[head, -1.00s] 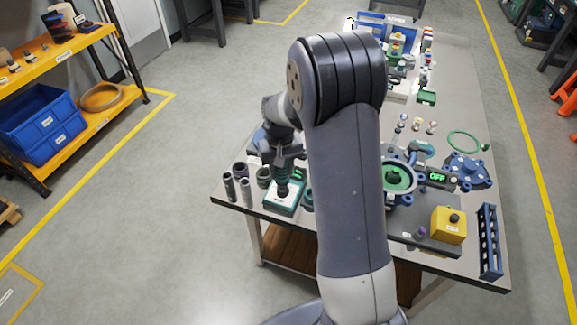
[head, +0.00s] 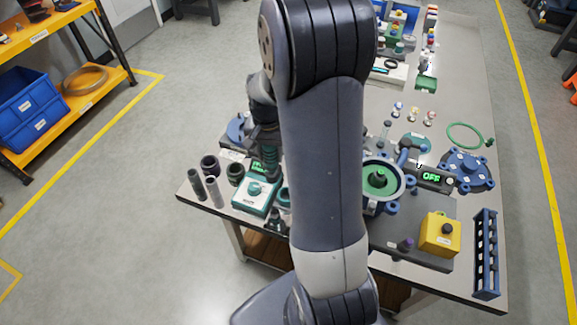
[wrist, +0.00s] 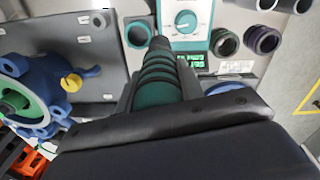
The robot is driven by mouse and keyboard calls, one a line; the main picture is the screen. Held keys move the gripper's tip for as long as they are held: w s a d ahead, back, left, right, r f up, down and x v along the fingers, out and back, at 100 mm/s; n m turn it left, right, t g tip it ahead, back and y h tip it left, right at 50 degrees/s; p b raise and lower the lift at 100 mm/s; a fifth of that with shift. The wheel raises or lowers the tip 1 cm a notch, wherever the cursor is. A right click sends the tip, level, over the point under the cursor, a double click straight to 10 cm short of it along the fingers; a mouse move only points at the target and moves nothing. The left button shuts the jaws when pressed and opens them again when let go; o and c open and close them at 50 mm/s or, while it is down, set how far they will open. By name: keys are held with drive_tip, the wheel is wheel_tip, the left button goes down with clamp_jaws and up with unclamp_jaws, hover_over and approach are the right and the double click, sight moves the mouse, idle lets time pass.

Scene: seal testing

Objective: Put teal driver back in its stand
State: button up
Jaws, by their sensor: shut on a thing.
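The teal driver (wrist: 158,85) is a ribbed teal cylinder with a dark end. My gripper (wrist: 158,98) is shut on it. In the head view the driver (head: 267,158) hangs roughly upright, near the teal-and-white dial unit (head: 255,198), which has a lit green display. Whether it touches the unit I cannot tell. The dial unit also shows in the wrist view (wrist: 188,20), beyond the driver's far end. A teal round cup (wrist: 138,33), possibly the stand, is beside the unit; in the head view it is partly hidden by my arm.
Dark ring-shaped cups (head: 210,165) and two grey tubes (head: 197,185) stand at the table's left corner. A blue pump housing with a green centre (head: 380,180), a yellow box (head: 440,232) and a blue rack (head: 485,253) are to the right.

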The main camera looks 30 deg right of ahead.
drive_tip(key=s+d+f+m+b, duration=0.2)
drive_tip(key=s+f+m+b, duration=0.1)
drive_tip(key=f+b, duration=0.1)
drive_tip(key=shift+s+d+f+b, duration=0.3)
drive_tip(key=shift+s+d+f, duration=0.1)
drive_tip(key=shift+f, duration=0.45)
drive_tip(key=shift+a+f, duration=0.1)
idle(0.6)
drive_tip(key=shift+f+b, duration=0.3)
drive_tip(key=o, duration=1.1)
drive_tip(key=shift+o, duration=0.2)
drive_tip(key=shift+r, duration=0.15)
drive_tip(key=shift+r+p, duration=2.05)
drive_tip(key=shift+r, duration=0.35)
